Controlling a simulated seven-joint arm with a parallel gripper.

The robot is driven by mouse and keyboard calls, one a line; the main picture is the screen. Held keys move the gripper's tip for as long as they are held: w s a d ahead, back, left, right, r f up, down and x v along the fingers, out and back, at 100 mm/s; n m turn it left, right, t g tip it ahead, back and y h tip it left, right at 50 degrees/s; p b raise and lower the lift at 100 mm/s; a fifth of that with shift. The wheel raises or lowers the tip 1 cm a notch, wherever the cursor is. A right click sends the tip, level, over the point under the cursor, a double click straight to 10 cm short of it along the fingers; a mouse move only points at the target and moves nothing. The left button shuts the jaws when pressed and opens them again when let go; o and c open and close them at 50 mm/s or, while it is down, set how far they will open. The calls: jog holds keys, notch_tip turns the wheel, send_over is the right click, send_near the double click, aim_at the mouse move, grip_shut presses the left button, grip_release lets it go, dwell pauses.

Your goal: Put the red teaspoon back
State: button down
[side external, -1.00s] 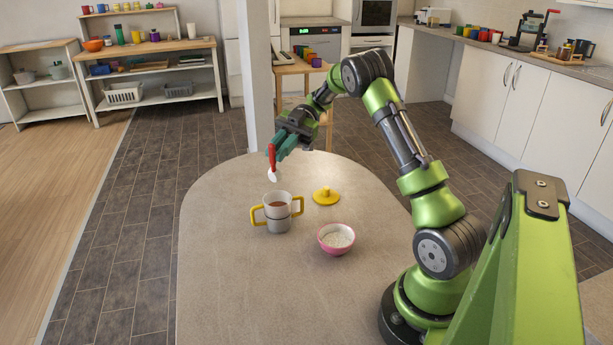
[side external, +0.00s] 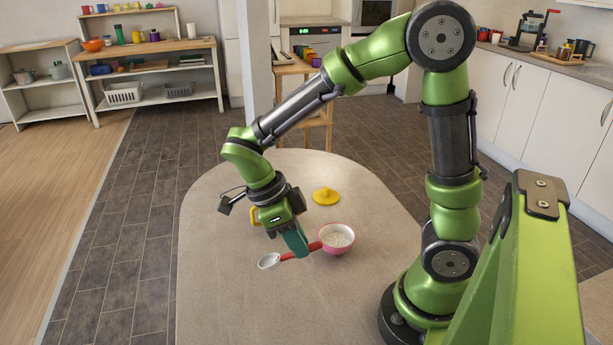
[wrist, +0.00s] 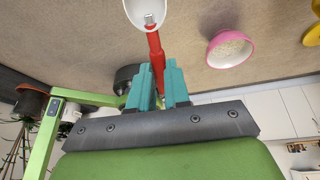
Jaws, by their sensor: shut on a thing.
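The red teaspoon has a red handle (side external: 301,251) and a white bowl (side external: 269,261). My gripper (side external: 300,246) is shut on the red handle, and the spoon lies roughly level with its bowl pointing left in the side view. In the wrist view the teaspoon (wrist: 154,45) stands out from between the teal fingertips of my gripper (wrist: 159,85), bowl away from me. The pink bowl (side external: 335,249) of white grains is just right of the handle's end in the side view; whether they touch I cannot tell. It also shows in the wrist view (wrist: 230,49).
The yellow-handled cup (side external: 255,216) is mostly hidden behind my gripper. A yellow lid (side external: 326,196) lies on the table (side external: 220,300) behind the pink bowl. The front and left of the table are clear.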

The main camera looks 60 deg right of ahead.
aim_at(290, 282)
jog(key=w+f+n+t, duration=0.1)
jog(key=f+n, duration=0.1)
jog(key=f, duration=0.1)
jog(key=w+d+f+n+t+y, duration=0.1)
jog(key=f+n, duration=0.1)
jog(key=f, duration=0.2)
jog(key=w+f+n+t, duration=0.1)
jog(key=f+n+t, duration=0.1)
jog(key=f, duration=0.2)
jog(key=shift+d+f+n+y, duration=0.2)
jog(key=shift+d+n+y, duration=0.1)
jog(key=shift+n, duration=0.1)
jog(key=c, duration=1.1)
grip_release()
jog(key=shift+f, duration=0.1)
